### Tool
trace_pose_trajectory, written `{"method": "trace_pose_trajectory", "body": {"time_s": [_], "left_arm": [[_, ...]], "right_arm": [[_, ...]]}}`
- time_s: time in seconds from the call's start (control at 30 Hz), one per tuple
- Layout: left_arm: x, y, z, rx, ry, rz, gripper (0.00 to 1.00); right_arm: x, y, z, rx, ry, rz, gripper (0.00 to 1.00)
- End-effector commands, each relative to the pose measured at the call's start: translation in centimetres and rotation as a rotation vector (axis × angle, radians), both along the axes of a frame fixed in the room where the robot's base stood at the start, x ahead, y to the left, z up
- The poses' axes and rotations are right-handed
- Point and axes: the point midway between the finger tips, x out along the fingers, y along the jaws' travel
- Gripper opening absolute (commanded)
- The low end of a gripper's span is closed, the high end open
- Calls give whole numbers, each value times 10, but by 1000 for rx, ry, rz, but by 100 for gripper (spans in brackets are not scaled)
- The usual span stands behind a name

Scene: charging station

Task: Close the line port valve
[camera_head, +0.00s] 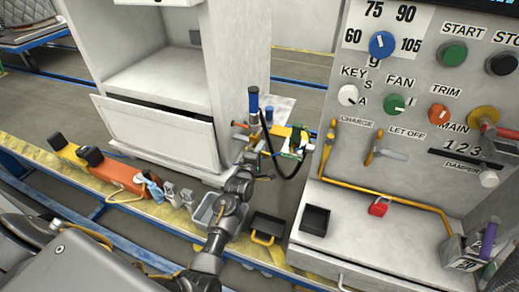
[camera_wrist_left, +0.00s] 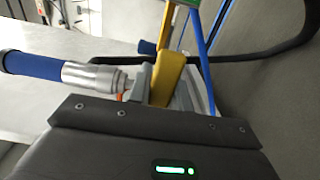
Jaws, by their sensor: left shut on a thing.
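My left gripper (camera_head: 264,140) reaches up to the port fittings on the front of the station, beside the white cabinet. In the left wrist view its fingers (camera_wrist_left: 163,84) are shut on a yellow lever (camera_wrist_left: 168,72), which looks like the valve handle. In the head view a yellow part (camera_head: 281,131) shows just right of the gripper; the gripper partly hides the valve. A blue-gripped cylinder with a metal end (camera_wrist_left: 42,66) lies left of the fingers in the wrist view; a blue upright cylinder (camera_head: 254,101) stands above the gripper in the head view. My right gripper is not in view.
A black hose (camera_head: 291,176) loops right of the gripper, close to the control panel (camera_head: 354,105). The white cabinet (camera_head: 160,138) stands behind at left. Bins (camera_head: 267,228) and tools (camera_head: 125,176) line the yellow ledge. A red padlock (camera_head: 379,206) lies on the right shelf.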

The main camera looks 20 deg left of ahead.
Motion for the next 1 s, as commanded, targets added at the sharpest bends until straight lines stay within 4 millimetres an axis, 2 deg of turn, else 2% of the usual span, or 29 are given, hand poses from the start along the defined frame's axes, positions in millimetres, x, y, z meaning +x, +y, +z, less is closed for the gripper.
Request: {"method": "trace_pose_trajectory", "body": {"time_s": [0.33,0.37,0.5,0.83,1.0], "left_arm": [[1,0,2,-7,-4,1,0],[1,0,2,-7,-4,1,23],[1,0,2,-5,-3,1,41],[-2,0,0,-4,-1,0,42],[-25,-2,0,-4,-1,1,42]], "right_arm": [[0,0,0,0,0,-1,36],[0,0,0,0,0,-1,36],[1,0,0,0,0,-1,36],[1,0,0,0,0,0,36],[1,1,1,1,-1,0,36]]}}
